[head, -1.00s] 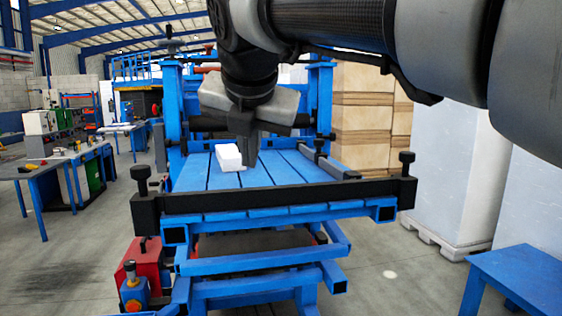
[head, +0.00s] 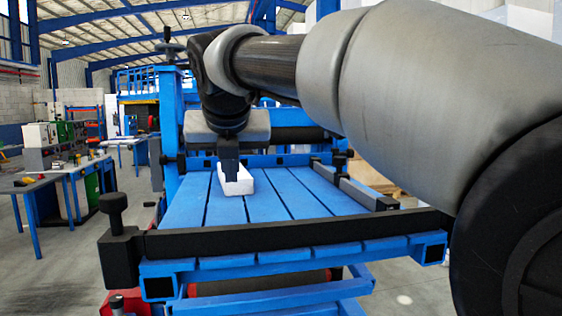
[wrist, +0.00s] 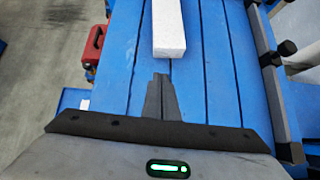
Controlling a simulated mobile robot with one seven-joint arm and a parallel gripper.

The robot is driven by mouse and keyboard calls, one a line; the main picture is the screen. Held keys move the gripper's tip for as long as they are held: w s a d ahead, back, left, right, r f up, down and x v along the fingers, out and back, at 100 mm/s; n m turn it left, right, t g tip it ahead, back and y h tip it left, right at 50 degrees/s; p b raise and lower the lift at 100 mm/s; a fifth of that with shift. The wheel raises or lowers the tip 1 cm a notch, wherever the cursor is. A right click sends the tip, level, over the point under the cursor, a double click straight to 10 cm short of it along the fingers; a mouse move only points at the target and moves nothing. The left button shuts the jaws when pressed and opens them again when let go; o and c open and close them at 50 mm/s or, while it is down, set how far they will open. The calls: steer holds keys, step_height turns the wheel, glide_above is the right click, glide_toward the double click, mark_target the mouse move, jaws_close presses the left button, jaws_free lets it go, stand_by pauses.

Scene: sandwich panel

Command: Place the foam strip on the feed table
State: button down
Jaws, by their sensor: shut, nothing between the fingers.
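The white foam strip (head: 247,186) lies on the blue slatted feed table (head: 296,194), left of its middle. In the wrist view the strip (wrist: 168,30) runs out of the top of the picture, along the slats (wrist: 216,60). My gripper (head: 230,178) is shut and empty, pointing down over the table. In the head view its fingers cover part of the strip. In the wrist view the fingertips (wrist: 160,78) sit just short of the strip's near end, apart from it. Their exact height above the slats is hard to tell.
A black bar (head: 300,232) crosses the table's front edge, with a black knob post (head: 115,220) at its left. A black side rail (head: 352,188) runs along the right. A dark roller (head: 298,138) stands behind. The slats right of the strip are bare.

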steer(key=x, duration=0.4)
steer(key=w, duration=0.2)
steer(key=shift+w+a, duration=0.25)
steer(key=shift+a, duration=0.05)
steer(key=shift+w+a+r, duration=0.1)
steer(key=shift+w+a, duration=0.05)
steer(key=shift+w, duration=0.55)
steer(key=shift+w+a+r+p, duration=0.1)
steer(key=shift+w+r+p, duration=0.15)
steer(key=shift+w+p, duration=0.6)
steer(key=w+p, duration=0.1)
steer(key=p, duration=0.1)
steer(key=shift+w+a+p, duration=0.15)
steer(key=shift+a+p, duration=0.05)
steer(key=shift+p, duration=0.15)
steer(key=shift+w+f, duration=0.2)
steer(key=shift+w, duration=0.05)
steer(key=shift+f, duration=0.1)
steer(key=shift+s, duration=0.15)
